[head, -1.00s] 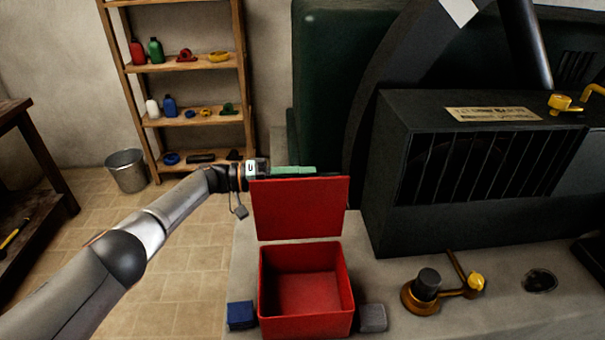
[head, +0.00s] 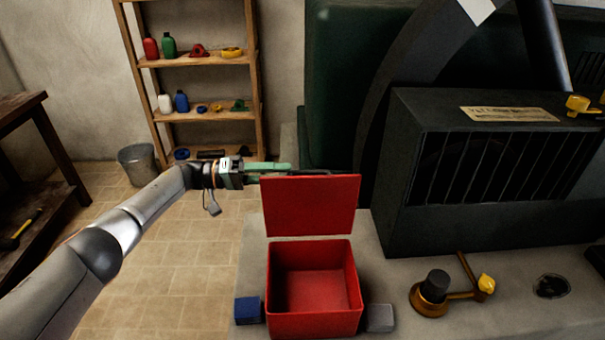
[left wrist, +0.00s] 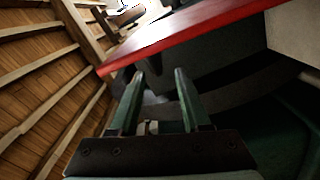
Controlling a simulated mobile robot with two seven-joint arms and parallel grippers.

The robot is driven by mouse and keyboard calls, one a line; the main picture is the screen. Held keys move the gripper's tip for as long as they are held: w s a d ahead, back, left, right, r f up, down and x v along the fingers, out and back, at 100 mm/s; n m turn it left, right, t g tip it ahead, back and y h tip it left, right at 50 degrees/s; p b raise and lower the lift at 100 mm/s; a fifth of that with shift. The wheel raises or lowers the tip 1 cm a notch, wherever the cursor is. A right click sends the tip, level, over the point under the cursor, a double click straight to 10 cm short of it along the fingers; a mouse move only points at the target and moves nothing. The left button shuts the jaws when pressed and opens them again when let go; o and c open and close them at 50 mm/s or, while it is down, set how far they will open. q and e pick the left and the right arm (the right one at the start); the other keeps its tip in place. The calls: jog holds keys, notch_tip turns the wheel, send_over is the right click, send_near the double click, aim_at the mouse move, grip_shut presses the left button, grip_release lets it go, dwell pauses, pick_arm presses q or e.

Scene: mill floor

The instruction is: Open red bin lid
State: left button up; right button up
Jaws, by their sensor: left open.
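The red bin (head: 314,323) stands on the grey ledge, and its inside is empty. Its red lid (head: 312,207) stands raised, about upright, behind the opening. My left gripper (head: 292,170) is at the lid's top edge, at its left side, with green fingers. In the left wrist view the two green fingers (left wrist: 157,80) are spread with nothing between them, and the red lid's edge (left wrist: 190,35) crosses just beyond their tips. I cannot tell whether they touch it. My right gripper is not in view.
A blue block (head: 247,311) and a grey block (head: 380,318) flank the bin. A dark machine housing (head: 400,225) stands close on the right. A brass fitting with a black knob (head: 434,287) sits on the ledge (head: 400,262). Shelves and a bucket (head: 137,164) stand behind.

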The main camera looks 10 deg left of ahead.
pick_arm(q)
jog(key=v, duration=0.4)
jog(key=shift+s+a+b, duration=0.15)
jog(key=shift+a+b, duration=0.25)
